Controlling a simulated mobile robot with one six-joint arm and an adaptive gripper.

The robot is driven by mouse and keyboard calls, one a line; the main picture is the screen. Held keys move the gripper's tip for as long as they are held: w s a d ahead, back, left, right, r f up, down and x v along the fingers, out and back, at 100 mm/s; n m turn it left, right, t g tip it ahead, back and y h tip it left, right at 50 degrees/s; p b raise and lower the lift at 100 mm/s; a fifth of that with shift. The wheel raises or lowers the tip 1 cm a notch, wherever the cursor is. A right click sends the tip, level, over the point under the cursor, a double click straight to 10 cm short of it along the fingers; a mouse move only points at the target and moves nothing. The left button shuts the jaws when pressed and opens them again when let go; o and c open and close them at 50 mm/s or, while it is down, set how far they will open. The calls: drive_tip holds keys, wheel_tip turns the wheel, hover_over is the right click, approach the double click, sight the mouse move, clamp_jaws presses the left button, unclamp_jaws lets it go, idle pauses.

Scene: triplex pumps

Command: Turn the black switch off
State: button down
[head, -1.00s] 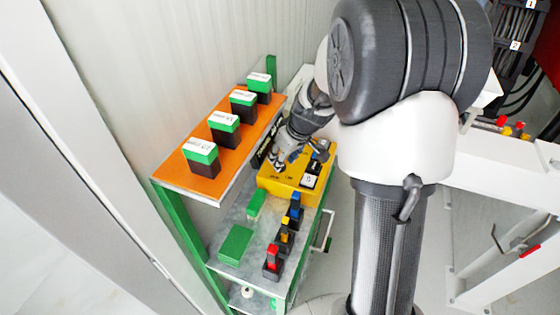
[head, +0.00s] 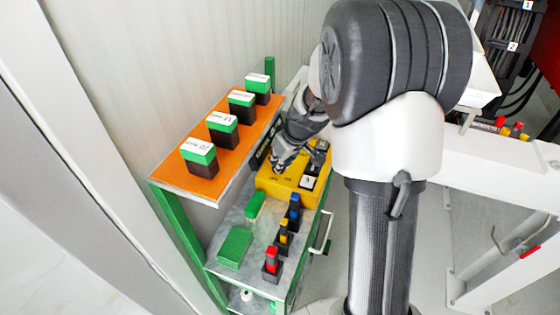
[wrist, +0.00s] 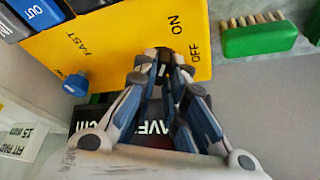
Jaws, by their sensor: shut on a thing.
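The yellow box (head: 290,190) stands on the metal shelf. In the wrist view the yellow box (wrist: 120,35) has ON and OFF marks at its right part and FAST at its left. My gripper (wrist: 163,58) reaches onto the box edge just left of the ON mark. Its fingers are drawn together around the small black switch (wrist: 165,51), which is mostly hidden between the fingertips. I cannot read which way the switch is set. In the head view my gripper (head: 278,165) is at the box's top, partly hidden by my arm.
A blue knob (wrist: 75,85) sits left of the fingers. A green brush (wrist: 260,38) lies right of the box. The orange shelf (head: 170,180) with several green-topped boxes stands left of my gripper. Several coloured-handled tools (head: 272,262) stand in front of the yellow box.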

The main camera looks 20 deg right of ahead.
drive_tip(key=shift+m+p, duration=0.3)
drive_tip(key=shift+p, duration=0.1)
drive_tip(key=shift+m+h, duration=0.3)
drive_tip(key=shift+m, duration=0.2)
drive_tip(key=shift+f, duration=0.1)
drive_tip(key=c, duration=1.6)
unclamp_jaws()
drive_tip(key=shift+c, duration=0.2)
